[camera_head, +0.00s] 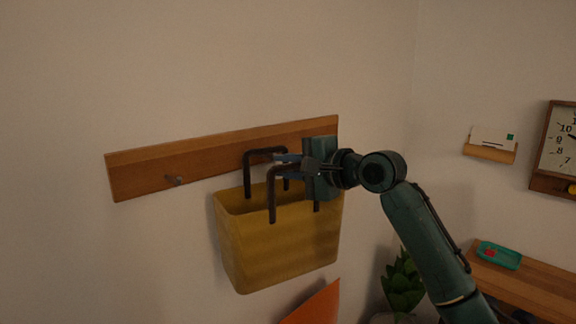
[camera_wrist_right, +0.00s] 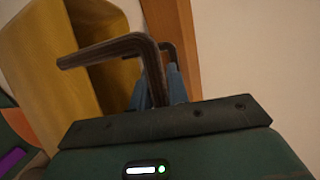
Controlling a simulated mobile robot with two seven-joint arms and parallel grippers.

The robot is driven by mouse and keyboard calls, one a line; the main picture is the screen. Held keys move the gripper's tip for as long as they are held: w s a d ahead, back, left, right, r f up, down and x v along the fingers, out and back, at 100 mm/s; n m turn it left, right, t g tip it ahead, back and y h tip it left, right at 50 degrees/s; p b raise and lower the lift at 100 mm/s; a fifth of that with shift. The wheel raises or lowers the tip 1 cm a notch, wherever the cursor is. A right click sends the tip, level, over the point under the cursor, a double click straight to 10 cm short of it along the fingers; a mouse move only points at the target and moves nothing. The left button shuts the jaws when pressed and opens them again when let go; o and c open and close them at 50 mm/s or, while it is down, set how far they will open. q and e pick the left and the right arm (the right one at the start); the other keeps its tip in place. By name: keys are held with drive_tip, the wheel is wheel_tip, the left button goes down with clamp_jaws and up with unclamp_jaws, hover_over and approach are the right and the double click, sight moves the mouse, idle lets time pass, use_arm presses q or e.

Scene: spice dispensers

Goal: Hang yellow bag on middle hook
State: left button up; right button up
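The yellow bag (camera_head: 275,245) has two dark brown handles and hangs upright in front of the wall, just below the wooden hook rail (camera_head: 145,174). My right gripper (camera_head: 285,160) reaches in from the right at the handles, with its fingers around the handle tops. In the right wrist view the fingers (camera_wrist_right: 160,88) are close about a dark handle (camera_wrist_right: 135,46), beside the yellow bag (camera_wrist_right: 100,60). One peg (camera_head: 174,181) shows on the left part of the rail. The middle hook is hidden behind the bag handles and gripper. My left gripper is not in view.
An orange thing (camera_head: 315,304) is below the bag. A plant (camera_head: 403,283) and a wooden shelf (camera_head: 530,286) with a green tray (camera_head: 499,256) stand at the lower right. A card holder (camera_head: 490,151) and a clock (camera_head: 561,150) are on the right wall. The wall left of the bag is clear.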

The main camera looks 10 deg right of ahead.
drive_tip(key=o, duration=0.5)
drive_tip(key=shift+f, duration=0.1)
drive_tip(key=shift+s+d, duration=0.15)
drive_tip(key=shift+d, duration=0.05)
drive_tip(key=b+v, duration=0.3)
drive_tip(key=v, duration=0.9)
wheel_tip(320, 180, down, 31)
drive_tip(key=s+a+n+h, duration=0.2)
drive_tip(key=n+h, duration=0.2)
drive_tip(key=n, duration=0.1)
drive_tip(key=s+a+f+n+g+h, duration=0.1)
drive_tip(key=s+f+n, duration=0.7)
drive_tip(key=s+f, duration=1.1)
drive_tip(key=s+a+h, duration=0.1)
drive_tip(key=s+h, duration=0.1)
drive_tip(key=s, duration=0.1)
drive_tip(key=shift+f+n+g, duration=0.3)
drive_tip(key=shift+f, duration=0.1)
